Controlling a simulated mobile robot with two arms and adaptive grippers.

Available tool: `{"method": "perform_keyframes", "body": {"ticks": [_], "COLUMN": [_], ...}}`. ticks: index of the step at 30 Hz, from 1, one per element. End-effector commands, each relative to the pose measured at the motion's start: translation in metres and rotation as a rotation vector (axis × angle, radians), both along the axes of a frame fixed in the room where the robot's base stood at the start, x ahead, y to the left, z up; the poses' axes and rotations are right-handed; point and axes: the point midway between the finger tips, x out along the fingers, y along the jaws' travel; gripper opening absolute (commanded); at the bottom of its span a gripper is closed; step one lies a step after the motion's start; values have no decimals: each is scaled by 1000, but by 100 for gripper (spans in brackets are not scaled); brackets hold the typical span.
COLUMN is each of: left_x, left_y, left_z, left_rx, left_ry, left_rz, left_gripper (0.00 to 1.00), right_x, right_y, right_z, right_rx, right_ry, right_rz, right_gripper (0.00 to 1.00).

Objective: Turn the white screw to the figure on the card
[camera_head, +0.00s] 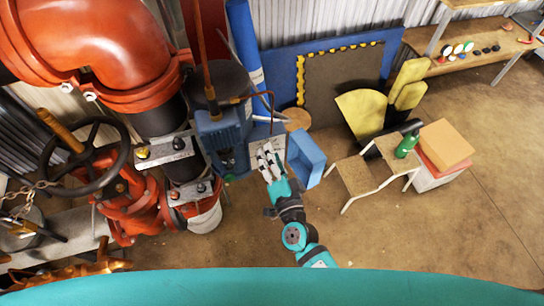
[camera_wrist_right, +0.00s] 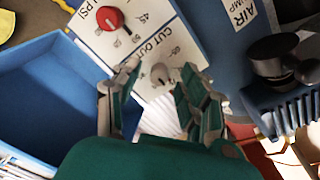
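The white card (camera_wrist_right: 140,40) on the blue machine carries printed figures, "PSI" and "CUT OUT". The white screw (camera_wrist_right: 160,74) is a small pale round knob beside the "CUT OUT" lettering. My right gripper (camera_wrist_right: 159,72) is open in the wrist view, with one finger on each side of the white screw and gaps showing. In the head view the right gripper (camera_head: 266,155) is in front of the card (camera_head: 259,134), and I cannot make out the screw. My left gripper is not in view.
A blue open box (camera_head: 306,157) is just right of the gripper, also in the wrist view (camera_wrist_right: 45,95). The blue machine (camera_head: 222,130) and red pipework (camera_head: 95,45) stand left. A small step stool (camera_head: 357,176) stands right. Open floor lies lower right.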

Motion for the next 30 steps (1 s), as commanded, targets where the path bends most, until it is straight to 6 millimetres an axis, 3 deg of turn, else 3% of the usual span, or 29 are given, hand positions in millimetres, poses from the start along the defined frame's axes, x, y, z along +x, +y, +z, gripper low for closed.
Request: {"method": "perform_keyframes", "body": {"ticks": [8,21,30], "left_x": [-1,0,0], "left_y": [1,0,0], "left_z": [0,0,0], "left_rx": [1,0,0], "left_ry": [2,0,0], "left_rz": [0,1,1], "left_gripper": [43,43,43], "right_x": [-7,-88,-115], "right_y": [-2,-26,-34], "right_z": [-2,0,3], "right_rx": [-1,-2,-1], "right_ry": [4,4,0], "right_rz": [1,2,0], "right_gripper": [43,43,43]}}
